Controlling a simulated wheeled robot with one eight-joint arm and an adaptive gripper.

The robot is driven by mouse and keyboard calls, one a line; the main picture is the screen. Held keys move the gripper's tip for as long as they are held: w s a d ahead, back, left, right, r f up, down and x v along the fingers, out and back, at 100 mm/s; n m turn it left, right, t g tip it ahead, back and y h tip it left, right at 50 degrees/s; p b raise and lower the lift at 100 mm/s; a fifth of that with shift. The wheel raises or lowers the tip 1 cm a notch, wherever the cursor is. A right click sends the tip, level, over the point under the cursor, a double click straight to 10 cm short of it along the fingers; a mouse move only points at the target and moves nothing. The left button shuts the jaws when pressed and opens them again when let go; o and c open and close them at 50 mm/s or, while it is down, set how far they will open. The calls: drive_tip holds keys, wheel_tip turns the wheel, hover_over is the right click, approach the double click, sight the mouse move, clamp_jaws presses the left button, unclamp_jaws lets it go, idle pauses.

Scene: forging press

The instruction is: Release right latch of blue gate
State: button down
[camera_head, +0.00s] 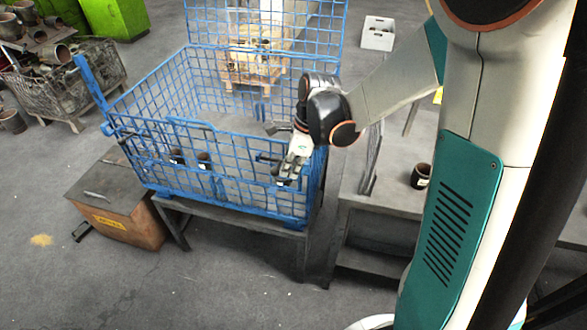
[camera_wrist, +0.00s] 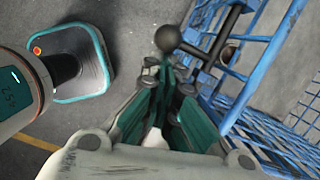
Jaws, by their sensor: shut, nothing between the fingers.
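The blue wire gate (camera_head: 215,165) forms the front of a blue mesh crate standing on a low grey table. My gripper (camera_head: 283,178) is at the right end of this front, close to the bars. In the wrist view, my gripper (camera_wrist: 165,72) is shut and empty. A dark latch handle with a round ball knob (camera_wrist: 168,38) shows just beyond the fingertips, beside the blue bars. I cannot tell whether the fingers touch the knob. In the head view the right latch is largely hidden by my gripper and wrist.
A brown box with a grey lid (camera_head: 118,195) stands left of the crate. A grey bench (camera_head: 375,205) with a dark cup (camera_head: 420,176) is to the right. A wire bin of metal parts (camera_head: 65,85) stands back left. The front floor is clear.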

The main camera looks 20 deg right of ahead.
drive_tip(key=w+a, duration=0.2)
drive_tip(key=a, duration=0.1)
drive_tip(key=shift+w+a, duration=0.15)
drive_tip(key=shift+w, duration=0.05)
drive_tip(key=s+d+r+p, duration=0.2)
drive_tip(key=d+r, duration=0.4)
drive_tip(key=r, duration=0.3)
drive_tip(key=shift+s+p, duration=0.4)
drive_tip(key=shift+p, duration=0.2)
drive_tip(key=s+a+r+n+t+h, duration=0.1)
drive_tip(key=s+r+n+t, duration=0.2)
drive_tip(key=s+n, duration=0.5)
drive_tip(key=s+a+r+n+t+h, duration=0.1)
drive_tip(key=s+a+r+n+t, duration=0.1)
drive_tip(key=s+r+n, duration=0.3)
drive_tip(key=s+n+t, duration=0.1)
drive_tip(key=s+n, duration=0.3)
drive_tip(key=n, duration=0.6)
drive_tip(key=shift+s+r+h, duration=0.2)
drive_tip(key=shift+r+h, duration=0.05)
drive_tip(key=shift+h, duration=0.05)
